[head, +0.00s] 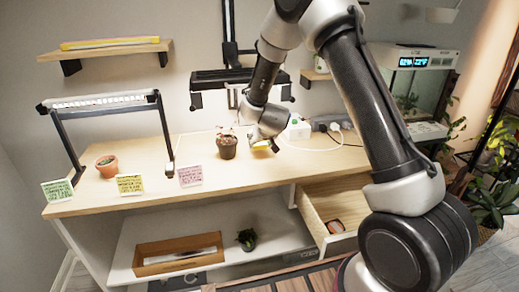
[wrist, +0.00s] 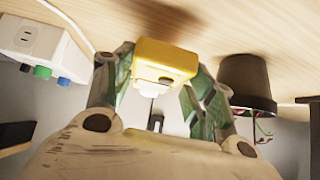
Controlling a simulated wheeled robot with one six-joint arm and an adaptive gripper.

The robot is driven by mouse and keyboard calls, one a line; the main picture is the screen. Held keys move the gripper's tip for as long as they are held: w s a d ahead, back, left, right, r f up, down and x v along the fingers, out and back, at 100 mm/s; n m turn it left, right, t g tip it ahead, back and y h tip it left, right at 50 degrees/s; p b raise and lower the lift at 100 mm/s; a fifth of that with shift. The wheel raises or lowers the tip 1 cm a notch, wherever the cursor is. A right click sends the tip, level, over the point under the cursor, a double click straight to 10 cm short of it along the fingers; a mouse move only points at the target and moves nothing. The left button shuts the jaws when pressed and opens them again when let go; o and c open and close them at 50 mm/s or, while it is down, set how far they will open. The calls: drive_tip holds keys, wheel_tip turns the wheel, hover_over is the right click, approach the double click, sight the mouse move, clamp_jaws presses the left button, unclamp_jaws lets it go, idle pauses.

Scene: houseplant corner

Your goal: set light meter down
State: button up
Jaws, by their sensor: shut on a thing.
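The light meter (wrist: 166,58) is a small yellow block with a white underside part in the wrist view. My gripper (wrist: 160,82) is shut on it, with a green-padded finger at each side. In the head view only a bit of yellow, the light meter (head: 263,144), shows below my wrist, just over the wooden bench top (head: 330,160). My wrist hides most of my gripper there. The wrist view looks upside down, with the bench top (wrist: 225,25) along its upper edge. I cannot tell whether the meter touches the wood.
A dark pot with a plant (head: 227,147) stands close to the left of my gripper. A white socket box (head: 297,129) with cables is to the right. Three note cards (head: 130,184) and a terracotta pot (head: 107,167) stand at left. A drawer (head: 337,212) is open below.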

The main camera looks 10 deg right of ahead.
sight(261, 147)
drive_tip(key=shift+f, duration=1.75)
drive_tip(key=shift+f, duration=0.15)
drive_tip(key=o, duration=1.2)
